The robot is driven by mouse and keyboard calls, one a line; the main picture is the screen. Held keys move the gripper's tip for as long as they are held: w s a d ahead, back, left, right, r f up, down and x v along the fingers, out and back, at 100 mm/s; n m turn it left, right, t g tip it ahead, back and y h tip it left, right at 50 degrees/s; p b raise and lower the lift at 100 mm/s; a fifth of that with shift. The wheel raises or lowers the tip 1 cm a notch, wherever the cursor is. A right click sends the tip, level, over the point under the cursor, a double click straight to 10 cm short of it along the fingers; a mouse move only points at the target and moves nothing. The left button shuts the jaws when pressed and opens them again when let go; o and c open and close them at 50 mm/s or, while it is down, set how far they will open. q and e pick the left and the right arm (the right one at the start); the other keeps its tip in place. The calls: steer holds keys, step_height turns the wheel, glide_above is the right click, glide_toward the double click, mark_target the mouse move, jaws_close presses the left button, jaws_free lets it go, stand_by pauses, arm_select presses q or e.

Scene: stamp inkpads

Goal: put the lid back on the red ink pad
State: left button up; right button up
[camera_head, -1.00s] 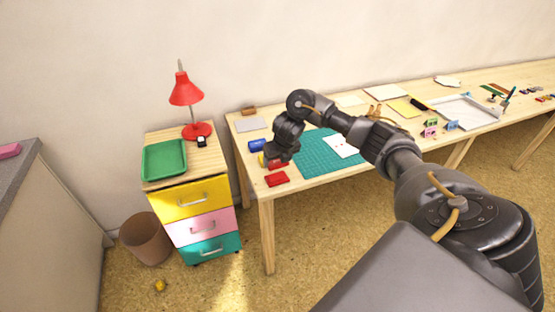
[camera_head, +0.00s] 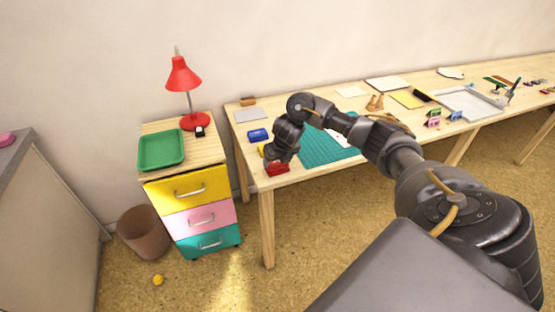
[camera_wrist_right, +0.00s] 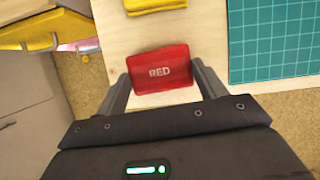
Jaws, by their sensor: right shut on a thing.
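My right gripper (camera_head: 279,161) is shut on the red lid (camera_wrist_right: 161,71), marked RED. In the right wrist view, the fingers (camera_wrist_right: 161,88) are at the lid's two sides and it looks about level. In the head view, the red lid and the red ink pad show as one red block (camera_head: 277,169) near the front left corner of the table. The lid hides the pad from above in the wrist view, and I cannot tell whether the two are fully seated. My left gripper is out of view.
A yellow pad (camera_wrist_right: 156,5) lies just behind the red one, and a blue pad (camera_head: 258,134) farther back. The green cutting mat (camera_head: 325,148) lies to the right. The table's front edge is close. A drawer unit (camera_head: 188,190) stands left of the table.

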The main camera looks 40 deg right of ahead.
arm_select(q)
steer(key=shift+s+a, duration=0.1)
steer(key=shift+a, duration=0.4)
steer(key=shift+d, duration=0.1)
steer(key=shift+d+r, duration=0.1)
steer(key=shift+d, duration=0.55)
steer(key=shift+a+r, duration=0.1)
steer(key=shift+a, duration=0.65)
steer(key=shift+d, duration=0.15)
arm_select(e)
steer(key=shift+f, duration=0.15)
